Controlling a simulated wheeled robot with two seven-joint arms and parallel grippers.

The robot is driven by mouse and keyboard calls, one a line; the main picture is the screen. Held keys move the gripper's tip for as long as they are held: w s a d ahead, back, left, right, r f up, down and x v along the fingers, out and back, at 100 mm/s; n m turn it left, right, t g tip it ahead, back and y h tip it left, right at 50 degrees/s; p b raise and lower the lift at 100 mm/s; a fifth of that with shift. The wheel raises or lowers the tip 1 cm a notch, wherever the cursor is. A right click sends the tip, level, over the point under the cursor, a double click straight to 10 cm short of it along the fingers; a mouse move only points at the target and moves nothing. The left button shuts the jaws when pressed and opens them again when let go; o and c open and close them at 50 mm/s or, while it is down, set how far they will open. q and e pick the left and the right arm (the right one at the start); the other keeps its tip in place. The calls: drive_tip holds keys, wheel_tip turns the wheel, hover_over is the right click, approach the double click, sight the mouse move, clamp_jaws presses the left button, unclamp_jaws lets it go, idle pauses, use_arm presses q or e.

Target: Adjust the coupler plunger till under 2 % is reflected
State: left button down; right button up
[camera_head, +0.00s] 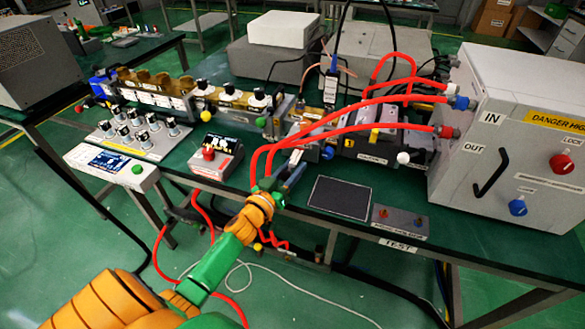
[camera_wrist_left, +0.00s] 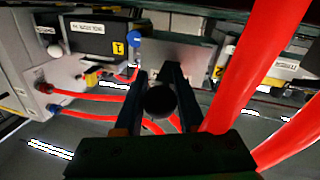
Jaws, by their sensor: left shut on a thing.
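My left gripper (camera_head: 290,172) reaches the front edge of the bench, by the line of metal waveguide parts. In the left wrist view its two dark fingers (camera_wrist_left: 160,80) are closed around a dark round knob (camera_wrist_left: 160,101), which I take to be the coupler plunger's end. In the head view the knob is hidden by the fingers and red hoses. A grey block (camera_wrist_left: 178,50) lies just beyond the fingertips. A console with a blue display (camera_head: 109,162) stands at the bench's left front; its reading is too small to make out. My right gripper is not in view.
Thick red hoses (camera_head: 340,127) arch close over my left gripper to the large grey DANGER HIGH cabinet (camera_head: 500,130) at right. A small box with a red knob (camera_head: 215,155) stands left of the gripper. A dark flat pad (camera_head: 340,197) lies right of it.

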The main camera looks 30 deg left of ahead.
sight(282, 179)
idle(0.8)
use_arm(q)
drive_tip(key=shift+w+a, duration=0.15)
drive_tip(key=shift+w, duration=0.6)
drive_tip(key=c, duration=0.5)
unclamp_jaws()
drive_tip(key=s, duration=0.7)
drive_tip(key=shift+s, duration=0.15)
